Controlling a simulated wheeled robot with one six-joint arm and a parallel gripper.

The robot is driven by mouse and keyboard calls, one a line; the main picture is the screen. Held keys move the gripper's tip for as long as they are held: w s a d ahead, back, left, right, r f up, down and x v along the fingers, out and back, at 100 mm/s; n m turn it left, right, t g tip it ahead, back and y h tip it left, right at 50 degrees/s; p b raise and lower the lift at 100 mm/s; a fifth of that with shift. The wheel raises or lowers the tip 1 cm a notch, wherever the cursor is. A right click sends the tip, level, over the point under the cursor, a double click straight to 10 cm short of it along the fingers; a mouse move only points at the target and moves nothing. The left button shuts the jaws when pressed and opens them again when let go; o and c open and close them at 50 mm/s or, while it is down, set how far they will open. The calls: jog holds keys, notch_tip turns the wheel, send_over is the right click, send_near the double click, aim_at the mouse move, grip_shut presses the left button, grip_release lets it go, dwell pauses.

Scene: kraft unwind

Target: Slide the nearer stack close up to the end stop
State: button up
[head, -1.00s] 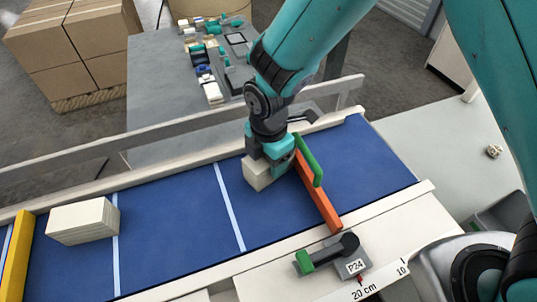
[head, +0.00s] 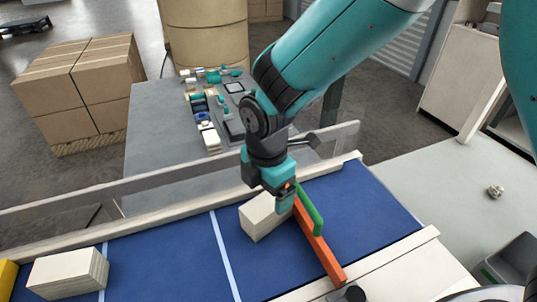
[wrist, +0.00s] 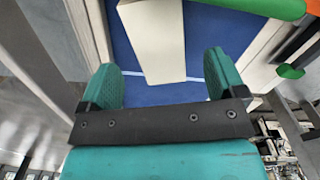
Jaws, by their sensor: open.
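A white stack (head: 262,216) lies on the blue belt, just left of an orange bar (head: 318,242) that crosses the belt. My gripper (head: 285,201) is at the stack's right end, close to the bar, and hides the gap there. In the wrist view my gripper (wrist: 163,72) is open, and the pale stack (wrist: 152,38) shows between its two green fingers, clear of both in the picture. A second white stack (head: 68,274) lies farther left on the belt, near a yellow bar (head: 8,272). Which bar is the end stop is not marked.
A green handle (head: 309,210) runs along the orange bar beside my gripper. A pale rail (head: 150,228) borders the belt's far side. The belt between the two stacks is clear. A grey table with small parts (head: 160,130) stands behind.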

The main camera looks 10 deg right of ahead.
aim_at(268, 202)
notch_tip(268, 202, up, 12)
jog(key=b, duration=0.2)
jog(key=shift+f, duration=0.15)
jog(key=s+d+m+y+b, duration=0.1)
jog(key=s+d+m+b, duration=0.1)
jog(key=s+d+m, duration=0.3)
jog(key=shift+d+f+m+y, duration=0.3)
jog(key=shift+d+m, duration=0.55)
jog(key=shift+m, duration=0.25)
jog(key=s+d+m+y, duration=0.1)
jog(key=s+m, duration=0.2)
jog(key=s+d+f+m+b, duration=0.1)
jog(key=s+d+m, duration=0.1)
jog(key=s+m, duration=0.2)
jog(key=s+d+f+m+y+b, duration=0.1)
jog(key=s+m, duration=0.2)
jog(key=shift+s+d+f+m+y, duration=0.2)
jog(key=shift+d+m+y, duration=0.1)
jog(key=shift+m, duration=0.1)
jog(key=shift+c, duration=0.2)
